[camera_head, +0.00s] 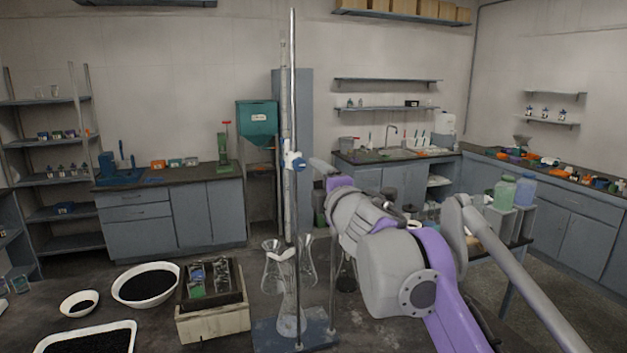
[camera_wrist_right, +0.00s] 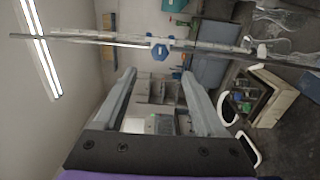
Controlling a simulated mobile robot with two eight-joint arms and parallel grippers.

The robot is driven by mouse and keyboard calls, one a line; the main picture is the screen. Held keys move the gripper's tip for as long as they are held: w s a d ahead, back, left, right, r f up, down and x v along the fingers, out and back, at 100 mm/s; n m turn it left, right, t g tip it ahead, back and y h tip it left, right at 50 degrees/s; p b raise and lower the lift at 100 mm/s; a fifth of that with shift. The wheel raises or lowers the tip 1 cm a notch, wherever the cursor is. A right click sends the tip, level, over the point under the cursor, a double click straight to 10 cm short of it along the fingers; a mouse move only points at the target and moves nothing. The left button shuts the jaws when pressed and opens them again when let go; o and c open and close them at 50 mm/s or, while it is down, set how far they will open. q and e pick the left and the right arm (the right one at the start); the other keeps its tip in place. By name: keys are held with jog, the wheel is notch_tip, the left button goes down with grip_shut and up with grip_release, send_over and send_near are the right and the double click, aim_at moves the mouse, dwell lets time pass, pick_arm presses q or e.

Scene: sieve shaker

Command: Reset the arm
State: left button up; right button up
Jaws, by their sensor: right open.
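My right arm reaches in from the lower right in the camera_head view. Its gripper (camera_head: 322,168) points away beside the burette stand, and the arm partly hides the fingers. In the right wrist view the gripper (camera_wrist_right: 157,76) is open, with two grey fingers wide apart and nothing held between them. The stand's metal rod (camera_head: 293,90) rises in front of the arm's left side in the camera_head view. A blue and white valve (camera_head: 294,161) sits on the burette; it also shows beyond the fingertips in the right wrist view (camera_wrist_right: 160,52). My left gripper is not in view.
Glass flasks (camera_head: 290,310) stand at the blue stand base (camera_head: 265,337). A wooden box (camera_head: 212,325), a white bowl of dark grains (camera_head: 146,300) and a white tray (camera_head: 126,330) are on the bench at left. A side table with bottles (camera_head: 504,193) stands at right.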

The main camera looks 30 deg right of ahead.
dwell(0.4)
jog(key=s+a+f+m+g, duration=0.3)
jog(key=s+f+m, duration=0.15)
jog(key=f, duration=0.65)
jog(key=s+a+f+m+g, duration=0.3)
jog(key=s+a+f+m, duration=0.15)
jog(key=f, duration=0.75)
jog(key=s+a+f+m+g, duration=0.25)
jog(key=s+f+m, duration=0.2)
jog(key=f, duration=0.65)
jog(key=s+a+f+m+g+y, duration=0.2)
jog(key=s+a+f+g+y, duration=0.1)
jog(key=s+a+f, duration=0.5)
notch_tip(320, 180, down, 4)
jog(key=shift+s+r+y, duration=0.1)
jog(key=shift+s+y, duration=0.4)
jog(key=shift+s, duration=0.55)
